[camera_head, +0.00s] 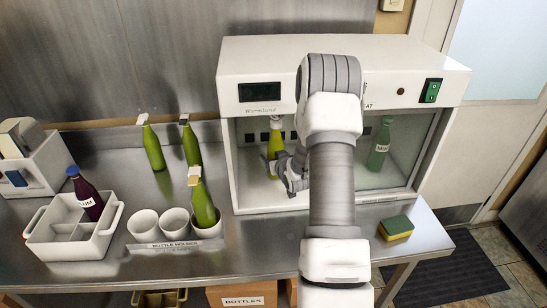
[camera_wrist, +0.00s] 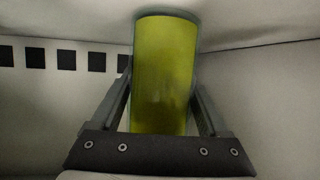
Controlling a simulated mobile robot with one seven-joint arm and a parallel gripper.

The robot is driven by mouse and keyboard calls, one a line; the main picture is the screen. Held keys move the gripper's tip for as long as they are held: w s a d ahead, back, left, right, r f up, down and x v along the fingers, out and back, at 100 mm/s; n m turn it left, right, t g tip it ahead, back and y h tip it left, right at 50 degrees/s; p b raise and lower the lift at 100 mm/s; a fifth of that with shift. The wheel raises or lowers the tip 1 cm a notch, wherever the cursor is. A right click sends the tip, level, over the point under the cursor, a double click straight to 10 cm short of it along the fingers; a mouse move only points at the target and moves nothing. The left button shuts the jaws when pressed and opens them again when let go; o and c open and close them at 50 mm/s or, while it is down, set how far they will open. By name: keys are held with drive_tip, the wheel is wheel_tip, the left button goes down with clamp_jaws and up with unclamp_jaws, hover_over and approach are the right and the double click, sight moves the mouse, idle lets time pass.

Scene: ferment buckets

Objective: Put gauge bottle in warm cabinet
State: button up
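A yellow-green bottle (camera_head: 274,146) with a pale top is upright inside the left part of the warm cabinet (camera_head: 290,52). My gripper (camera_head: 287,172) is inside the cabinet at that bottle, with a finger on each side. In the wrist view the bottle (camera_wrist: 165,75) fills the space between the fingers of my gripper (camera_wrist: 163,105), which look shut on it. I cannot tell whether its base touches the cabinet floor. My arm hides part of the cabinet front. No gauge marking is legible on the held bottle.
A labelled green bottle (camera_head: 380,146) stands in the cabinet's right part. Green bottles with tags (camera_head: 153,146) (camera_head: 190,144) stand on the counter; another (camera_head: 203,204) is in a white cup. A dark bottle (camera_head: 87,194) sits in a white caddy (camera_head: 60,243). A sponge (camera_head: 396,228) lies front right.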

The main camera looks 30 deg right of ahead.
sight(276, 142)
drive_tip(key=shift+o, duration=1.3)
drive_tip(key=shift+r, duration=0.15)
drive_tip(key=v, duration=1.2)
